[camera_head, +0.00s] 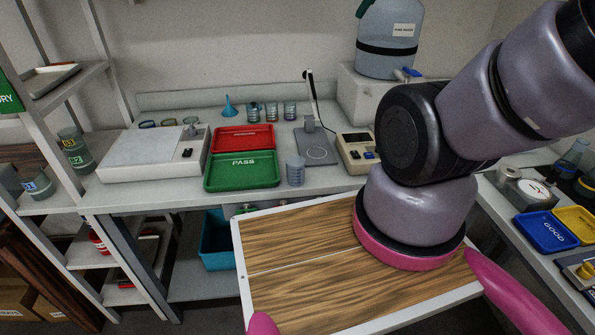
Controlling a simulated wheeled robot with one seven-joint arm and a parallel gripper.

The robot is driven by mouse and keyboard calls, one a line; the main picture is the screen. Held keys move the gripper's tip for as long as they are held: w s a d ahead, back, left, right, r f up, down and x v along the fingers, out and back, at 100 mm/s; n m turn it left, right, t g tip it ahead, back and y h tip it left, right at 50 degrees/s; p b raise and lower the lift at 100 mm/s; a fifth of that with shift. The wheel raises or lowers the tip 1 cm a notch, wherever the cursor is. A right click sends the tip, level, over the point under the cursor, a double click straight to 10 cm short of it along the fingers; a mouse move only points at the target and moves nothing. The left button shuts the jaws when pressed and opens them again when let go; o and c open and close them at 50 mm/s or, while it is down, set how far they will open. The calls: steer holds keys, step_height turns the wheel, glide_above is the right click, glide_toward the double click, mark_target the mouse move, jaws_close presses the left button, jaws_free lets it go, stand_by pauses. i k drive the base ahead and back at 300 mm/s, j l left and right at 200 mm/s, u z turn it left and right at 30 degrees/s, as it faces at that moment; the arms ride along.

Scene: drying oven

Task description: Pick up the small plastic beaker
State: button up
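A small blue-grey, translucent beaker (295,172) stands upright near the front edge of the bench. My arm fills the right side of the view and runs out at the upper right. My gripper is out of view.
A green PASS tray (242,184) and a red tray (243,139) lie left of the beaker. A white flat device (153,154) is further left. A beige instrument (357,151) and a large water jug (390,40) stand right. A wood-topped surface (300,262) is in front.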

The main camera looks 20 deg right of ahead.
mark_target(296, 171)
steer(key=j+z, duration=0.25)
steer(key=j, duration=0.35)
steer(key=j+z, duration=0.25)
steer(key=j, duration=0.4)
steer(key=k+j+z, duration=0.2)
steer(key=j, duration=0.4)
steer(key=j+z, duration=0.25)
steer(key=j, duration=0.35)
